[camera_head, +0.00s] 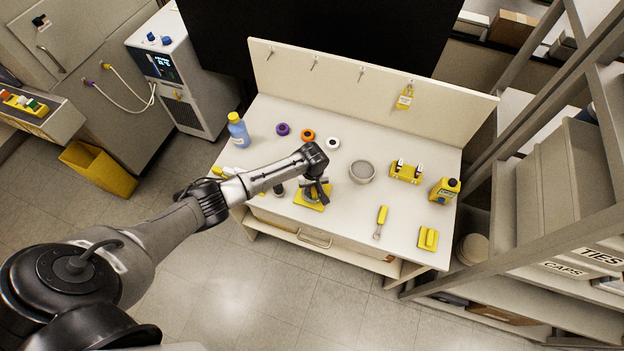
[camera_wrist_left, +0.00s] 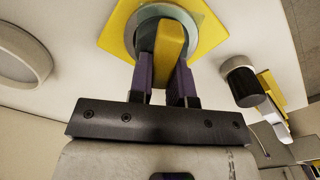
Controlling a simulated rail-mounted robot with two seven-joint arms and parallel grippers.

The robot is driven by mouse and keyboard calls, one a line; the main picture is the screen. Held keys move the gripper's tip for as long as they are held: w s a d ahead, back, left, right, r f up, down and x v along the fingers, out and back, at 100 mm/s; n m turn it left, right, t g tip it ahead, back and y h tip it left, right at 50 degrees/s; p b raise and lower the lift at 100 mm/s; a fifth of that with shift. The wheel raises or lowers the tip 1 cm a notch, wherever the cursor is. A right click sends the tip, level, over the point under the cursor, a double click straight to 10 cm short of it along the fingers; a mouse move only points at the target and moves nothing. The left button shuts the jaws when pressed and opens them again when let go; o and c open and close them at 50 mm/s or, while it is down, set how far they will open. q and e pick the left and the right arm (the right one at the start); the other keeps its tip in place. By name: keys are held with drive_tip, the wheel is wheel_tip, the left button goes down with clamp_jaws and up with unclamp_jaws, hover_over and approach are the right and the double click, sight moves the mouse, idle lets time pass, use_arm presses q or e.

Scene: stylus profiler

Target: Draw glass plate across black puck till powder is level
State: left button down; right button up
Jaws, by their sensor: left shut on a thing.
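My left gripper (camera_head: 317,194) is over the yellow square base (camera_head: 301,201) near the front of the bench. In the left wrist view its two purple-sided fingers are shut on a yellow block-like grip (camera_wrist_left: 171,48). Beneath the grip is a round grey-green piece (camera_wrist_left: 131,36) on the yellow base (camera_wrist_left: 112,38). My right gripper is not in view.
A round grey dish (camera_head: 362,171) stands right of the gripper. A small dark cylinder (camera_head: 278,189) stands close on the left, also in the left wrist view (camera_wrist_left: 245,86).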

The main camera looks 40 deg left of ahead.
use_arm(q)
drive_tip(key=shift+s+d, duration=0.2)
drive_tip(key=shift+w+a, duration=0.1)
idle(0.4)
drive_tip(key=shift+w+a+b, duration=0.3)
drive_tip(key=shift+w+a, duration=0.1)
drive_tip(key=shift+a, duration=0.1)
drive_tip(key=shift+w+a, duration=0.4)
drive_tip(key=shift+a, duration=0.15)
drive_tip(key=shift+s+d, duration=0.1)
drive_tip(key=shift+s+d+r, duration=0.1)
drive_tip(key=shift+d, duration=0.1)
drive_tip(key=shift+s+d+p, duration=0.25)
drive_tip(key=shift+d+p, duration=0.05)
drive_tip(key=shift+p, duration=0.35)
